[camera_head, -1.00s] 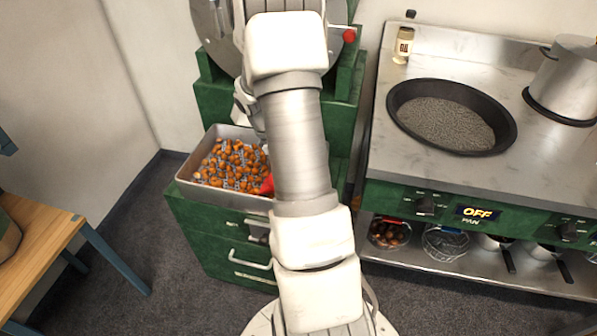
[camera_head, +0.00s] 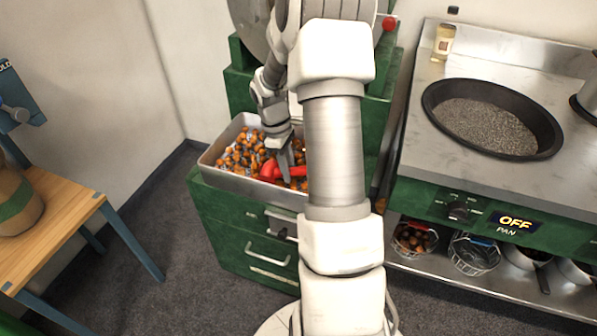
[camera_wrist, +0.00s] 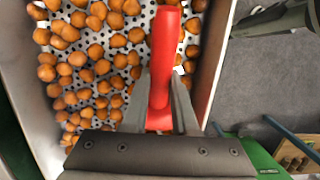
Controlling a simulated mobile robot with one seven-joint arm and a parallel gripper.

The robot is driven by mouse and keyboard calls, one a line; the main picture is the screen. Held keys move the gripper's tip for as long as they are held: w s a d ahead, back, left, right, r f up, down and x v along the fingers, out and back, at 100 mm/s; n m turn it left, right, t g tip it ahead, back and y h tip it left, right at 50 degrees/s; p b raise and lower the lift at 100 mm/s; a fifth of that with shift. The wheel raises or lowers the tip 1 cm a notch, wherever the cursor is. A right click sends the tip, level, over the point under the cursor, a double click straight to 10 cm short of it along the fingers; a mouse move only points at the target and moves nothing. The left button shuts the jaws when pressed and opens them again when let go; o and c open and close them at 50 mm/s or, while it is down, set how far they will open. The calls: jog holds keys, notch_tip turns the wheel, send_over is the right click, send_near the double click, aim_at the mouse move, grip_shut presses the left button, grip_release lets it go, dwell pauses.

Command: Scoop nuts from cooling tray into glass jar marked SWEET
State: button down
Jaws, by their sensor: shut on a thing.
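The cooling tray (camera_head: 250,189) is a metal tray with a perforated floor, standing on a green drawer cabinet. Many orange-brown nuts (camera_head: 235,156) lie in it. In the wrist view the nuts (camera_wrist: 75,65) lie left of and beyond my gripper. My gripper (camera_head: 284,165) is down at the tray's right part, its fingers shut on a red handle (camera_wrist: 164,60), probably the scoop's. The red piece also shows in the head view (camera_head: 268,170). The scoop's bowl cannot be made out. I see no jar with a readable SWEET mark.
A wooden table (camera_head: 70,205) with a rounded, green-banded container (camera_head: 18,205) is at the left. Between is open floor.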

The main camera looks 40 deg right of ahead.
aim_at(270, 164)
jog(key=shift+t+y, duration=0.3)
jog(key=shift+t, duration=0.3)
jog(key=w+a, duration=0.1)
jog(key=w, duration=0.2)
jog(key=w+a, duration=0.1)
jog(key=shift+w+a+f, duration=0.25)
jog(key=shift+a+f, duration=0.1)
jog(key=shift+f, duration=0.05)
jog(key=shift+r+t+p, duration=0.3)
jog(key=shift+r+p, duration=0.05)
jog(key=shift+p, duration=0.05)
jog(key=shift+r+t+y+p, duration=0.5)
jog(key=shift+t+y, duration=0.1)
jog(key=shift+t, duration=0.1)
jog(key=r+p, duration=0.2)
jog(key=s+r+p, duration=0.1)
jog(key=shift+d+t, duration=0.3)
jog(key=shift+d, duration=0.05)
jog(key=shift+s+d+r+y+p, duration=0.15)
jog(key=shift+s+r+p, duration=0.15)
jog(key=shift+r+p, duration=0.4)
jog(key=shift+s+d+r+y+p, duration=0.15)
jog(key=shift+s+r+p, duration=0.1)
jog(key=shift+r+p, duration=0.4)
jog(key=shift+f, duration=0.1)
